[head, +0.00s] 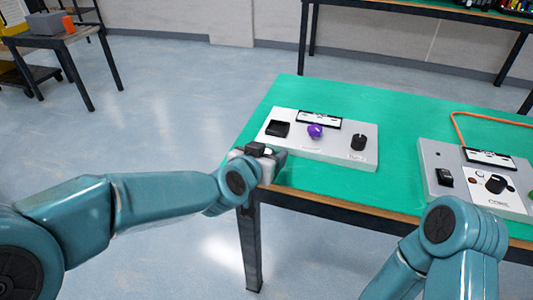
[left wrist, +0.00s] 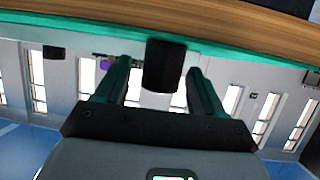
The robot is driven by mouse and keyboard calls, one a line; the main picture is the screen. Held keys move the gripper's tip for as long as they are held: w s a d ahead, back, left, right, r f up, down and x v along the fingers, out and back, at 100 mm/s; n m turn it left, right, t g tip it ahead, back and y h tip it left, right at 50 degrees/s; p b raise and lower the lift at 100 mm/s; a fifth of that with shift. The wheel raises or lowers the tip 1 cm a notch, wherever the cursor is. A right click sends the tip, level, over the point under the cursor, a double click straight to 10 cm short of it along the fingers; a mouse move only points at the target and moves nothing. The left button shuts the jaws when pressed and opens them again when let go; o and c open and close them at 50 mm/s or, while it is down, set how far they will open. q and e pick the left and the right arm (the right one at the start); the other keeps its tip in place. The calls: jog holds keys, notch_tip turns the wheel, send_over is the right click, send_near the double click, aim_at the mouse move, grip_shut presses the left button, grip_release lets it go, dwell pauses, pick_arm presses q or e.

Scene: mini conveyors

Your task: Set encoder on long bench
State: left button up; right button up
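My left gripper (head: 262,150) is at the left front edge of the green-topped bench (head: 350,102), low and just left of a white panel (head: 335,155). In the left wrist view its two fingers (left wrist: 158,82) stand apart. A black block (left wrist: 165,65) shows between them in the picture, with a gap to the left finger; I cannot tell its depth. The panel carries a square black part (head: 278,128), a purple knob (head: 315,131) and a black knob (head: 358,142). I cannot tell which part is the encoder. My right gripper is out of view.
A grey panel (head: 430,175) with black parts and an orange cable (head: 457,125) are on the bench's right. A small table (head: 22,48) with a grey box and orange item stands far left. Another bench (head: 430,12) is at the back.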

pick_arm(q)
jog(key=shift+r, duration=0.1)
jog(key=shift+r, duration=0.25)
jog(key=p+v, duration=0.3)
jog(key=v, duration=0.8)
jog(key=s+a+f+n+g+y, duration=0.1)
jog(key=s+a+f+g, duration=0.1)
jog(key=f, duration=0.7)
jog(key=s+a+f+n+g, duration=0.1)
jog(key=s+a+f+g, duration=0.1)
jog(key=f, duration=0.7)
jog(key=s+a+f+n+g+y, duration=0.1)
jog(key=s+a+f+g, duration=0.15)
jog(key=f, duration=0.65)
jog(key=s+a+f+n+g, duration=0.1)
jog(key=s+f+n+g, duration=0.2)
jog(key=s+f, duration=1)
jog(key=shift+s+a+g+h, duration=0.3)
jog(key=shift+s+g+h, duration=0.15)
jog(key=shift+g, duration=0.8)
notch_tip(320, 180, up, 23)
jog(key=p, duration=2.3)
